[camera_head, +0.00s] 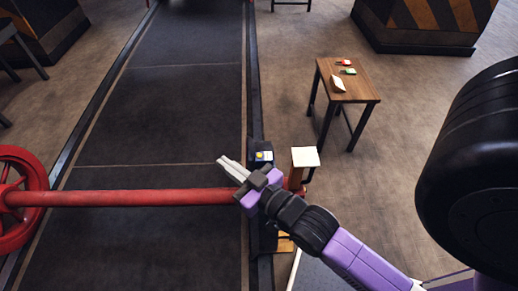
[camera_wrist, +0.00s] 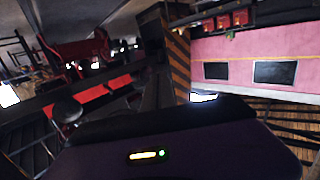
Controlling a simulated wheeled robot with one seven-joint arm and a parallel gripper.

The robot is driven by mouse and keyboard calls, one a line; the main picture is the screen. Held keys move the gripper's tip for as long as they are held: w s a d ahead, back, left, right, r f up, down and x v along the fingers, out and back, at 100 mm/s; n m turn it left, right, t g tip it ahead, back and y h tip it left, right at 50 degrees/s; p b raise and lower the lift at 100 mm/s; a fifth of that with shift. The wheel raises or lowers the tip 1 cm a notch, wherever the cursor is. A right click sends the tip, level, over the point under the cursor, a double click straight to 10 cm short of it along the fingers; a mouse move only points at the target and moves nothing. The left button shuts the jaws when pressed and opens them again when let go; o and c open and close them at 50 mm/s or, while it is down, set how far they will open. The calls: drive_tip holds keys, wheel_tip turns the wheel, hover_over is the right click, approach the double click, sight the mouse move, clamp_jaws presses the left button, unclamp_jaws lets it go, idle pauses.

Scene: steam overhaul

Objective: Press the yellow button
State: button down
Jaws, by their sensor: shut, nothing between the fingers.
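The yellow button (camera_head: 260,155) is small and sits on a dark box with a pale top plate (camera_head: 265,151) at the right edge of the dark track, in the head view. My gripper (camera_head: 229,166) is shut and empty, its pale fingers pointing up and left. In the picture the fingertips are a little left of the button and slightly lower; I cannot tell how far above it they are. I see no contact. I cannot make out the button in the wrist view, which shows the room beyond at a tilt.
A red bar (camera_head: 140,197) with a red wheel (camera_head: 20,195) crosses the track below my gripper in the picture. A white-topped stand (camera_head: 305,157) is just right of the button box. A wooden table (camera_head: 352,86) with small items stands further right. Floor between them is clear.

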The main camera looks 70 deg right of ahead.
drive_tip(key=w+d+f+m+g+h+p, duration=0.1)
drive_tip(key=w+d+f+m+g, duration=0.2)
drive_tip(key=d, duration=0.9)
drive_tip(key=w+d+f+m+g+h+p, duration=0.1)
drive_tip(key=w+d+m+g+p, duration=0.25)
drive_tip(key=d, duration=0.95)
drive_tip(key=s+a+f+m+g+y+b, duration=0.1)
drive_tip(key=s+a+f+m+g+y, duration=0.1)
drive_tip(key=s+f+g+y, duration=0.3)
wheel_tip(320, 180, down, 3)
drive_tip(key=s+a+g, duration=0.1)
drive_tip(key=g, duration=0.2)
drive_tip(key=shift+s+m, duration=0.3)
drive_tip(key=shift+m, duration=0.05)
drive_tip(key=shift+d, duration=0.1)
drive_tip(key=b, duration=0.1)
hover_over(259, 154)
drive_tip(key=a, duration=0.1)
drive_tip(key=f, duration=1.1)
drive_tip(key=shift+s+f, duration=0.3)
drive_tip(key=shift+f, duration=0.9)
